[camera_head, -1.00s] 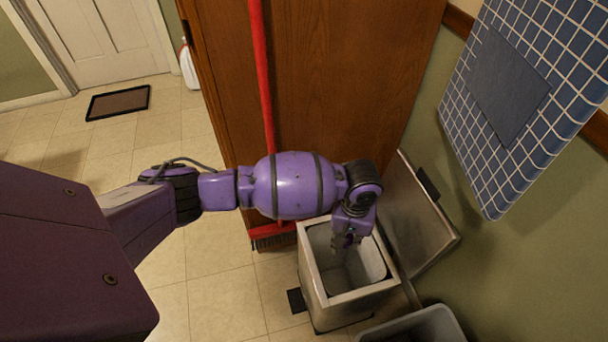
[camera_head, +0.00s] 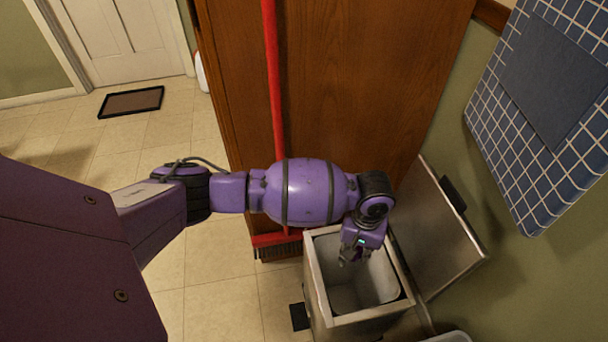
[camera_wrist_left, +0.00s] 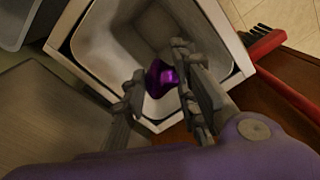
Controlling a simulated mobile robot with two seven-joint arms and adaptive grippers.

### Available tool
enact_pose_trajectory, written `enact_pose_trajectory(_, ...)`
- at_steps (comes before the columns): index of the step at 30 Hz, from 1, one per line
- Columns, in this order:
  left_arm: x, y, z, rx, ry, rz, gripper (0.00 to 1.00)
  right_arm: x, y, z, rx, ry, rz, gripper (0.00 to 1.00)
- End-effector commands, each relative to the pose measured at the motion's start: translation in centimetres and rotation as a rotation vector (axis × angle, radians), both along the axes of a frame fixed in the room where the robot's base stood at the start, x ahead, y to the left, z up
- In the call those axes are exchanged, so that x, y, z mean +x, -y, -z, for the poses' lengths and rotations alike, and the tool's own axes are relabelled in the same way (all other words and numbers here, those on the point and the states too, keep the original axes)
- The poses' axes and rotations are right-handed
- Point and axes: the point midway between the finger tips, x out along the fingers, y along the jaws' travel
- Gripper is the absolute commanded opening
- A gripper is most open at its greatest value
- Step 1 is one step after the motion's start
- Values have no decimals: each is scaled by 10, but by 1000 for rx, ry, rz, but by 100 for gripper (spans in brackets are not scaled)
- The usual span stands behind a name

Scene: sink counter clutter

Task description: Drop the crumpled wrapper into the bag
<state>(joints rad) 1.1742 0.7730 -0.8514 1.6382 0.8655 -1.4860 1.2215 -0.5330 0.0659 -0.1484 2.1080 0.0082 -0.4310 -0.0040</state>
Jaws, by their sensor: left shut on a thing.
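The crumpled wrapper (camera_wrist_left: 160,78) is a small shiny purple ball in the left wrist view. My left gripper (camera_wrist_left: 158,88) is shut on it, with one finger on each side. In the head view my left gripper (camera_head: 350,258) points down at the mouth of an open bin with its lid raised. The bin (camera_head: 318,290) has a pale rim and a light grey liner or bag (camera_head: 375,280) inside, which looks empty. The wrapper is over the bin opening in the wrist view. My right gripper is not in view.
The bin's lid (camera_head: 435,230) leans open toward the wall. A red broom (camera_head: 274,90) stands against the wooden cabinet (camera_head: 350,80) behind the bin. A second grey bin (camera_wrist_left: 25,20) is beside it.

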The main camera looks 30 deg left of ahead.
Motion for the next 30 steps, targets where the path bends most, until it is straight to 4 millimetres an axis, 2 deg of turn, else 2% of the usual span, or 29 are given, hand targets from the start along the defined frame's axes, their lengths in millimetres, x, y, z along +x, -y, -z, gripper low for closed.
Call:
enact_pose_trajectory(2,3,1,2,-1,4,1,13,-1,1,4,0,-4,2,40)
enact_pose_trajectory(9,3,1,0,0,6,1,13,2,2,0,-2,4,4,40)
enact_pose_trajectory(10,3,1,0,0,6,1,29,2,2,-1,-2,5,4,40)
enact_pose_trajectory(15,3,1,0,0,6,1,49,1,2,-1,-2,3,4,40)
enact_pose_trajectory(25,3,1,-3,-1,7,1,49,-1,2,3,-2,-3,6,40)
enact_pose_trajectory(30,4,1,-25,-2,10,1,49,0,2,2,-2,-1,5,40)
